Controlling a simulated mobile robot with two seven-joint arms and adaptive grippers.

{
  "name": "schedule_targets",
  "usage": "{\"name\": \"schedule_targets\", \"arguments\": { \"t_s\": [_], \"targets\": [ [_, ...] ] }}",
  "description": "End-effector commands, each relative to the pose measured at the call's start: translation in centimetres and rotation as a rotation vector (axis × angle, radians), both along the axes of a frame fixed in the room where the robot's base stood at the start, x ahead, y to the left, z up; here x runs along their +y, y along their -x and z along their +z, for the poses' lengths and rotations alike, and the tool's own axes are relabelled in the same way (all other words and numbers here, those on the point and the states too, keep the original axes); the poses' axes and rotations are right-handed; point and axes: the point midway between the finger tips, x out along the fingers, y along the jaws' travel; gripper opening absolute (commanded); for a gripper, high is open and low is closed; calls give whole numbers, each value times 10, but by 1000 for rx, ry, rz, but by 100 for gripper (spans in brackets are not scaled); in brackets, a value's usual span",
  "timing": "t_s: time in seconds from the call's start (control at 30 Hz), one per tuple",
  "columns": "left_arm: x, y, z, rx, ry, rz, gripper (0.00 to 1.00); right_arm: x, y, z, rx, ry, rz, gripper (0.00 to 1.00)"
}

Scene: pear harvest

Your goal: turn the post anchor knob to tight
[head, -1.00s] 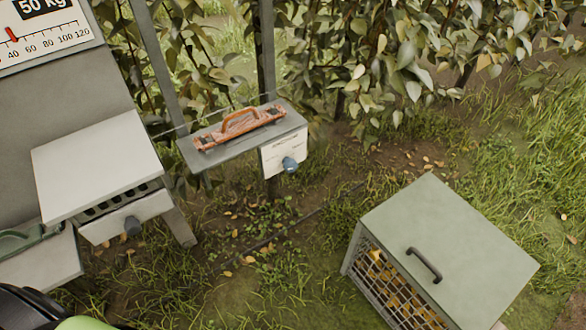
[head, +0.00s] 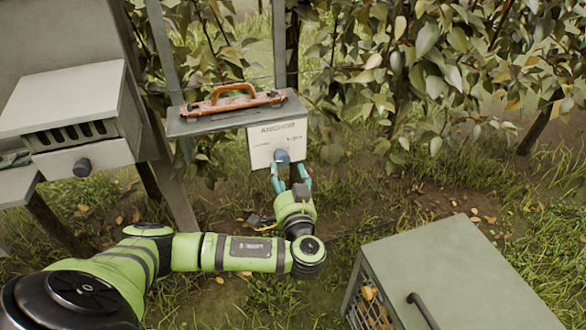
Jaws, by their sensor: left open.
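The post anchor knob (head: 282,157) is a small blue-grey knob on a white plate marked ANCHOR (head: 262,138), below a grey shelf on the post. My left gripper (head: 291,175) is in front of the plate, its two teal fingers open and spread, pointing up at the knob from below. The fingertips are close to the knob's sides; I cannot tell whether they touch it. Fine print on the plate is too small to read. My right gripper is not in view.
An orange-handled tool (head: 232,100) lies on the grey shelf (head: 190,127) above the plate. A green-topped crate (head: 450,270) with a mesh side stands at lower right. Leafy branches hang behind.

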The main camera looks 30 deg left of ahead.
Motion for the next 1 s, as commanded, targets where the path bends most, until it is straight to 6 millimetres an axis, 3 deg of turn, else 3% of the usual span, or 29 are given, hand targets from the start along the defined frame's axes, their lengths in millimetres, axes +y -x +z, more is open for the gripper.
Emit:
{"name": "schedule_targets", "arguments": {
  "t_s": [0.33, 0.73, 0.77, 0.8, 0.9, 1.0],
  "targets": [
    [35, -38, 1, 5, -2, 1, 64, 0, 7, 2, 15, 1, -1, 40],
    [42, -45, -1, 7, 1, 0, 64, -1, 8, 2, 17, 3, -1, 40],
    [42, -45, -1, 7, 1, 0, 56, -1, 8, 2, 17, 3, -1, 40],
    [41, -45, -1, 7, 1, 1, 40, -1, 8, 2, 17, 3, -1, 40],
    [41, -45, -1, 7, 1, 1, 8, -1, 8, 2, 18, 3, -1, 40],
    [42, -45, -1, 8, 1, 1, 7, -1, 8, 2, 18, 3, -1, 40]
  ]
}}
